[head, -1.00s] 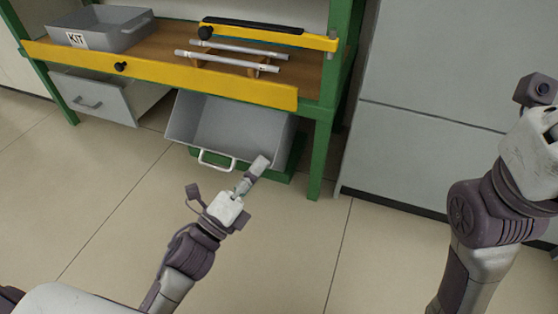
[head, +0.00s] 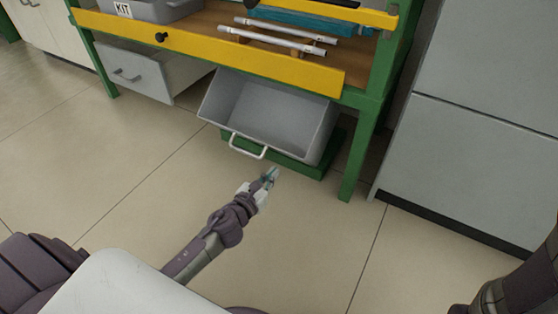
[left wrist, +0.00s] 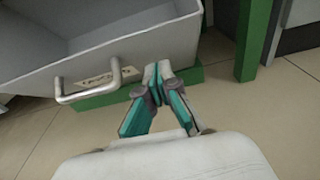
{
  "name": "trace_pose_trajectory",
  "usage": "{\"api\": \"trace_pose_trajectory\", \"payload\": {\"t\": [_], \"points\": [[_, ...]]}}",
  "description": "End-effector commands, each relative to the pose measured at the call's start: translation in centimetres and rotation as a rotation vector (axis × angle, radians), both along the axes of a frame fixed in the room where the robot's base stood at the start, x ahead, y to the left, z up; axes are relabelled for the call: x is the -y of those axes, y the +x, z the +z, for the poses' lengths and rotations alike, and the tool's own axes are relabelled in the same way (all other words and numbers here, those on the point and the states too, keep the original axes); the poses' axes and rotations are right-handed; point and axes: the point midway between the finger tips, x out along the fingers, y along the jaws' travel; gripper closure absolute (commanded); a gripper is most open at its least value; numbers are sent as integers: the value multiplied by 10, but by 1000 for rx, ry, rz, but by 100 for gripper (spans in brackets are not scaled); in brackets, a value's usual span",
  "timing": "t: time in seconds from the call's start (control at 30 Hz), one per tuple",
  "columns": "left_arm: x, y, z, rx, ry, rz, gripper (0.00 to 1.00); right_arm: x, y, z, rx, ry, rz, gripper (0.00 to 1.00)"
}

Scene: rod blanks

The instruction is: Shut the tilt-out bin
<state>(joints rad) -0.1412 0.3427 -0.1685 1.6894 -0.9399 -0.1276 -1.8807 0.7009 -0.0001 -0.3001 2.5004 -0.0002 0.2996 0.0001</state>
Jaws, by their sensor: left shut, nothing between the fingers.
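The grey tilt-out bin (head: 272,117) hangs tilted open under the workbench, its open top facing up and out. Its white bar handle (head: 248,147) is on the front face, and the handle also shows in the left wrist view (left wrist: 88,92). My left gripper (head: 272,172) is shut and empty, in front of the bin and to the right of the handle. In the left wrist view the fingertips (left wrist: 141,66) overlap the lower part of the bin's front (left wrist: 130,50); I cannot tell whether they touch it. My right gripper is out of view.
The green workbench leg (head: 362,150) stands right of the bin, with a grey cabinet (head: 470,140) beyond it. A grey drawer (head: 135,75) stands open at left. Rods (head: 272,40) and a KIT tray (head: 165,10) are on the bench top. The floor in front is clear.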

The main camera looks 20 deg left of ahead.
Motion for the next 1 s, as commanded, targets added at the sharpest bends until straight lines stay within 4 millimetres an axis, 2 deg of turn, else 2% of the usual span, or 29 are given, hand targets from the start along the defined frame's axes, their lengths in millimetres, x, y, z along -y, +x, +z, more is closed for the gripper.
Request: {"api": "trace_pose_trajectory", "payload": {"t": [0.03,0.1,0.3,0.77,1.0], "points": [[1,11,-1,2,2,0,100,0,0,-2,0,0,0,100],[1,20,13,3,1,-1,100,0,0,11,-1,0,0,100],[3,36,23,1,0,-2,100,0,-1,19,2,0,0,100],[4,40,24,0,-1,-2,100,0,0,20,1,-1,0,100],[4,39,30,-19,1,-2,100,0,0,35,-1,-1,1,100]]}}
